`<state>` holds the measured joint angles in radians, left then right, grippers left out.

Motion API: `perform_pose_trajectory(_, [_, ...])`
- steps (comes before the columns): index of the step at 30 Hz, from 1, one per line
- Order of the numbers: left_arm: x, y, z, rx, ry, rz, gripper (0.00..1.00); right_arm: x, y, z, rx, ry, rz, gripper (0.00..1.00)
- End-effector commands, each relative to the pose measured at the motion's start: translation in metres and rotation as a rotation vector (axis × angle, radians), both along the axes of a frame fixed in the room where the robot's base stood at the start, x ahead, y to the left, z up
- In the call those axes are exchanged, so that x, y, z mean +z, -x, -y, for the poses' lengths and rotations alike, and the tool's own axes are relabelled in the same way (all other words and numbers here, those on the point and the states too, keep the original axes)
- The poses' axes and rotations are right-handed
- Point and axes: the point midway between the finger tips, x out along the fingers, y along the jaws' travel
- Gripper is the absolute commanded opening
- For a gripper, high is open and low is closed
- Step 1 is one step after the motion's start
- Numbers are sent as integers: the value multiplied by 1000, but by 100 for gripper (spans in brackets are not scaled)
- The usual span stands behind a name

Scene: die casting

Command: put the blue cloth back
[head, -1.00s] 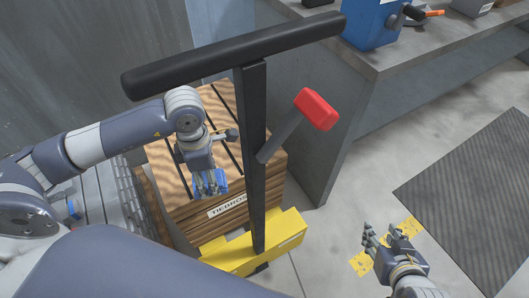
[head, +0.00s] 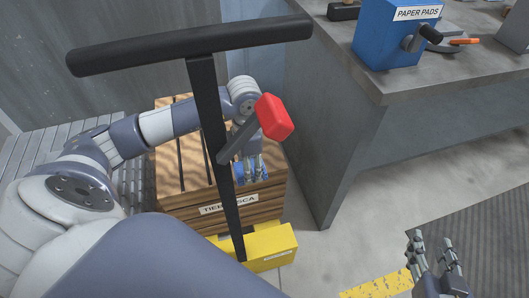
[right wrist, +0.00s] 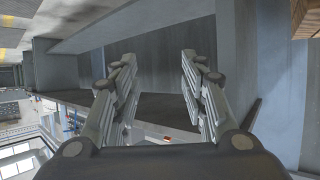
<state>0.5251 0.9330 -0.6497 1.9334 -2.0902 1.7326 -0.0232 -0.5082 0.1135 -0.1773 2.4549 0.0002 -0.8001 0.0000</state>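The blue cloth (head: 238,173) shows in the head view as small blue patches around the fingers of my left gripper (head: 252,172). That gripper points down over the front right part of the wooden crate top (head: 190,190) and appears shut on the cloth. Its fingers partly hide the cloth, and I cannot tell whether the cloth touches the crate. My right gripper (head: 433,243) is low at the right, over the floor. It is open and empty, with its fingers apart in the right wrist view (right wrist: 158,75).
A black T-handle (head: 205,50) with a red-ended lever (head: 274,117) stands in front of the crate, above a yellow base (head: 268,247). A grey bench (head: 400,85) at the right carries a blue paper pads box (head: 388,35). A dark mat (head: 480,235) lies on the floor.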

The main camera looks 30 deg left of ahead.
Motion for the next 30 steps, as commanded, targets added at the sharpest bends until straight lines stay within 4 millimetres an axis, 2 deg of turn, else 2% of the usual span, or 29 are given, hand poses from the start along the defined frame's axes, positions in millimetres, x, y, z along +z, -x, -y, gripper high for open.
perform_pose_trajectory(1, [-3, -13, -2, 2, 3, 3, 30, 6, -5, -2, 3, -11, 47, 40])
perform_pose_trajectory(6, [-7, -50, -10, 2, 3, 1, 30, 39, -20, -11, 15, -53, 222, 40])
perform_pose_trajectory(12, [-9, -82, -19, 0, 2, 1, 30, 76, -27, -18, 26, -98, 400, 40])
perform_pose_trajectory(20, [-14, -92, -22, -2, 1, -2, 30, 96, -28, -21, 32, -124, 498, 40])
perform_pose_trajectory(30, [-42, -91, -22, -2, 0, -1, 30, 146, -20, -25, 46, -190, 750, 40])
